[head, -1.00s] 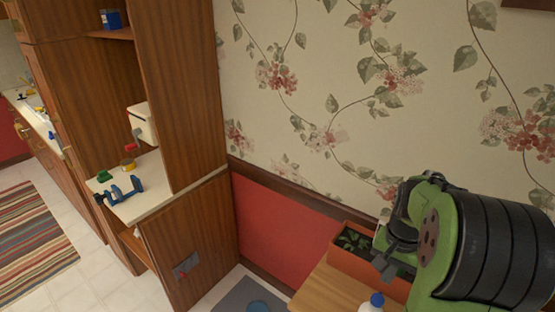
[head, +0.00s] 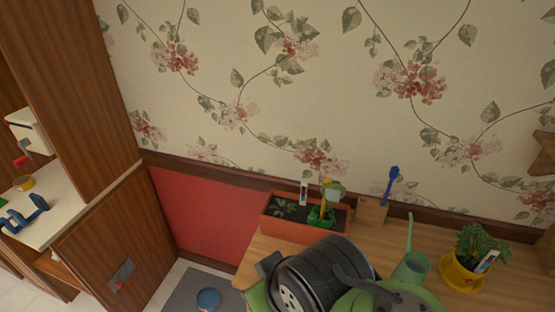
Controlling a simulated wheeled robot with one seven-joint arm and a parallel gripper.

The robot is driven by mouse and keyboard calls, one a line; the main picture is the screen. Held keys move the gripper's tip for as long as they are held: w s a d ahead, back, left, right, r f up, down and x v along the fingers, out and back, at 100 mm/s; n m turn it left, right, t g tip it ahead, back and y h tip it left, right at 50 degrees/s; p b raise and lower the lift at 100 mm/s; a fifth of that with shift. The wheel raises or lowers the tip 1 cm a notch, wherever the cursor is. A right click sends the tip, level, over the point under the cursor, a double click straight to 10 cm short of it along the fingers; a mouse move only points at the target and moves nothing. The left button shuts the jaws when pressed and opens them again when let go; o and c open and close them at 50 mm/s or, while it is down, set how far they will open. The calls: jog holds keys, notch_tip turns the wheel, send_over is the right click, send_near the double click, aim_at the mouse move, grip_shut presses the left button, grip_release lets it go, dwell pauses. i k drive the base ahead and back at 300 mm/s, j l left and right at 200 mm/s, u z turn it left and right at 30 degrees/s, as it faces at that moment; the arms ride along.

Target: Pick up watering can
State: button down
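A pale green watering can (head: 411,268) with a long thin upright spout stands on the wooden table, right of my arm. Its lower part is partly hidden behind my green and black arm. My arm fills the bottom middle of the head view. A dark grey part at the arm's left end (head: 268,266) may be my gripper. Its fingers cannot be made out, so I cannot tell whether it is open or shut. It is apart from the watering can, to its left.

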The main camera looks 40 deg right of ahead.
aim_at(415, 267)
jog(key=z, duration=2.5)
jog(key=k+l+u, duration=0.1)
jog(key=u, duration=1.15)
jog(key=z, duration=1.2)
jog(key=i+l+u, duration=0.45)
